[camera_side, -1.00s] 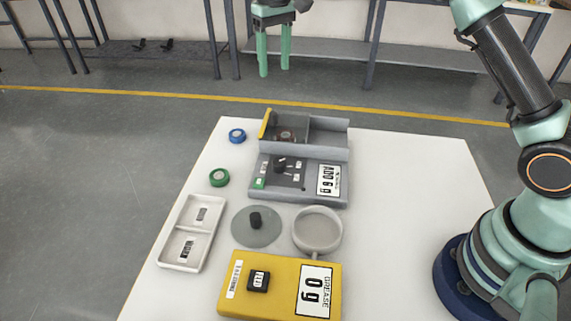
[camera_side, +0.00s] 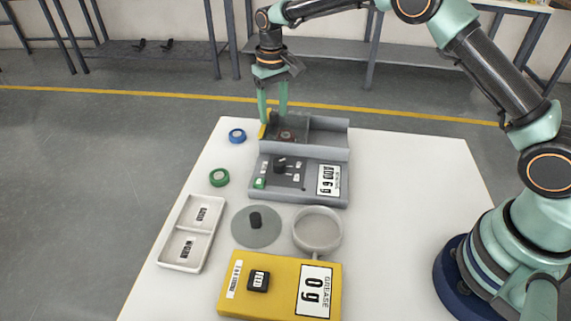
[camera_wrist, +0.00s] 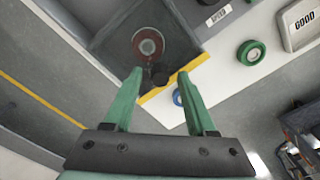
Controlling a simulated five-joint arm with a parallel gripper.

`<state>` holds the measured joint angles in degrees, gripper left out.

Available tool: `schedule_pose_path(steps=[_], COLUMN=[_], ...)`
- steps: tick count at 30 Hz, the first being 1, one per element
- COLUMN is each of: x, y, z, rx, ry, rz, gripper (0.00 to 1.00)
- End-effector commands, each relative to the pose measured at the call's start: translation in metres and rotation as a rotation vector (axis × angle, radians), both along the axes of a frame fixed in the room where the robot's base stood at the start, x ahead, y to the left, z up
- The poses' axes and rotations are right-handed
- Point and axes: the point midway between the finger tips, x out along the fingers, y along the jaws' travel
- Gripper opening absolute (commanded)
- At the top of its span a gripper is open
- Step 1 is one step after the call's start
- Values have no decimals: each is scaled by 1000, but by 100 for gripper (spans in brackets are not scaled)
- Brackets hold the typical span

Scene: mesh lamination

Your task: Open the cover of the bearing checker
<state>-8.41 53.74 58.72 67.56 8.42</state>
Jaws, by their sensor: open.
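The grey bearing checker (camera_side: 310,172) stands at the far side of the white table, with a dark cover (camera_side: 291,122) over its left rear bay and a yellow strip on the left edge. A round bearing (camera_wrist: 148,42) shows in this bay in the wrist view. A small dark knob (camera_wrist: 158,77) sits beside the yellow strip (camera_wrist: 165,84). My gripper (camera_side: 273,114) is open, pointing down over the cover's left rear edge. In the wrist view its fingertips (camera_wrist: 158,73) lie on either side of the knob. I cannot tell whether they touch it.
A blue ring (camera_side: 237,136) and a green ring (camera_side: 219,178) lie left of the checker. A two-part white tray (camera_side: 187,233), a grey disc (camera_side: 247,235), a round pan (camera_side: 317,230) and a yellow grease box (camera_side: 279,285) stand nearer. The table's right side is clear.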

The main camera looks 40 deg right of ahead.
Motion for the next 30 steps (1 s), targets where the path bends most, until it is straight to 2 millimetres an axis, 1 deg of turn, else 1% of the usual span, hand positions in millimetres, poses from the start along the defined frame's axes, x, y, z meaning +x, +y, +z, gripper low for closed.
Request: schedule_pose_path(steps=[3, 10, 11, 12, 14, 15, 30], x=[0, 0, 0, 0, 0, 0, 0], y=[0, 0, 0, 0, 0, 0, 0], z=[-5, -5, -5, -5, -5, -5, -4], rx=[0, 0, 0, 0, 0, 0, 0], ry=[1, 0, 0, 0, 0, 0, -1], rz=[0, 0, 0, 0, 0, 0, 0], gripper=[56, 56, 53, 37, 14, 0, 0])
